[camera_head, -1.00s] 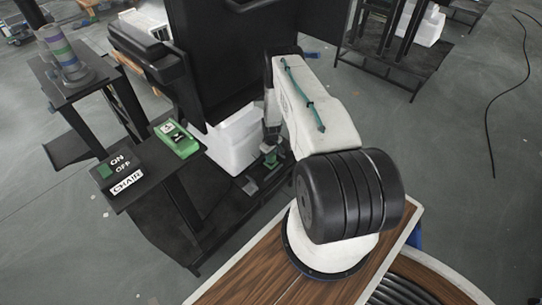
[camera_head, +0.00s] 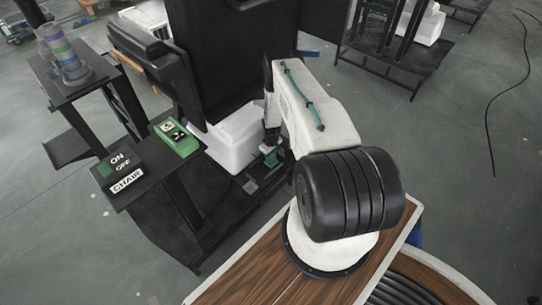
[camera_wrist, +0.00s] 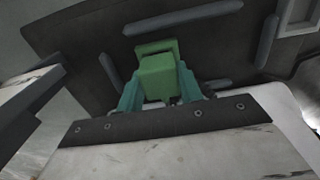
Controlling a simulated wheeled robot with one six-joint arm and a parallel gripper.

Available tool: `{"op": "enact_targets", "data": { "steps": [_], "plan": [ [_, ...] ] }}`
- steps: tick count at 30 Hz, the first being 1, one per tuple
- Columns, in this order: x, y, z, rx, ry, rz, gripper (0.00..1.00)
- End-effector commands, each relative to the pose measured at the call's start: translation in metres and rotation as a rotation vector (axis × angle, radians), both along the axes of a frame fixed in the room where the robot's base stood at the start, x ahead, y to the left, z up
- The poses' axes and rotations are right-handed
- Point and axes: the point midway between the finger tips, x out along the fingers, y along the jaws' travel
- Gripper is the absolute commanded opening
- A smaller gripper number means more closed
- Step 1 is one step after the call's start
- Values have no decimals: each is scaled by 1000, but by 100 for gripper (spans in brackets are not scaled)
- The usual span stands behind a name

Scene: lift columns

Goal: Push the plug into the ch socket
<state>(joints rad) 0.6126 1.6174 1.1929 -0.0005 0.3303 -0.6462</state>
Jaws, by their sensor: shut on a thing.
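In the wrist view, my gripper (camera_wrist: 158,82) has teal fingers on both sides of a green block, likely the plug (camera_wrist: 157,75), and is shut on it. The block is in front of a dark panel with grey-green rounded bars. In the head view, my gripper (camera_head: 270,156) is small, low beside the white block under the black chair-like frame, with green at its tip. I cannot make out the ch socket for certain in either view, nor whether the plug touches it.
A stand at the left carries an ON/OFF CHAIR sign (camera_head: 121,172) and a green box (camera_head: 177,138). A stacked light (camera_head: 63,57) stands behind. The white block (camera_head: 232,137) and black chair-like frame (camera_head: 230,65) crowd my gripper.

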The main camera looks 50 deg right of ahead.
Motion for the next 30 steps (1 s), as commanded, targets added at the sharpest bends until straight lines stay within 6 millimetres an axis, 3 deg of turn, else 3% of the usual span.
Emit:
{"op": "enact_targets", "data": {
  "steps": [14, 15, 18, 23, 25, 30],
  "plan": [
    [0, 0, -5, 0, 0, 0, 16],
    [0, 0, -5, 0, 0, 0, 39],
    [0, 0, -4, 0, 0, 0, 61],
    [0, 0, -5, 0, 0, 0, 61],
    [0, 0, -5, 0, 1, 0, 70],
    [0, 0, -5, 1, 1, 0, 70]
  ]
}}
